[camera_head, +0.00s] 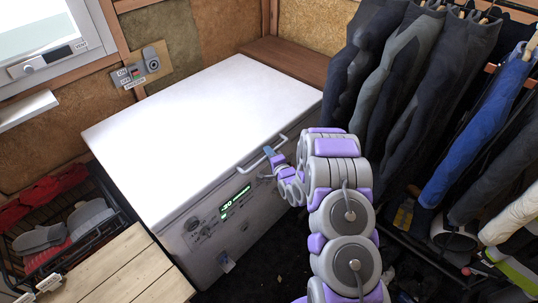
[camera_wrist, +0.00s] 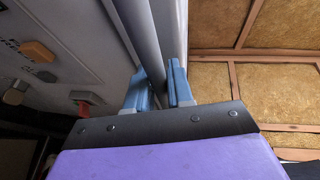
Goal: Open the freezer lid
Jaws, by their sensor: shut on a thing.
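The chest freezer (camera_head: 215,215) stands against the back wall with its white lid (camera_head: 205,125) lying shut on top. A bar handle (camera_head: 263,157) runs along the lid's front edge, towards its right end. My gripper (camera_head: 273,156) is at this handle. In the wrist view, the blue fingers of my gripper (camera_wrist: 160,88) stand on either side of the grey handle bar (camera_wrist: 146,40) and are shut on it. The freezer's front panel (camera_wrist: 50,55) shows at the left of the wrist view. My arm hides part of the freezer's right front.
Hanging clothes (camera_head: 410,90) on a rack crowd the right side, close to my arm. A wooden bench top (camera_head: 120,270) and a wire basket with shoes (camera_head: 65,225) stand at the left. Dark floor shows in front of the freezer. A wall switch (camera_head: 140,68) is above it.

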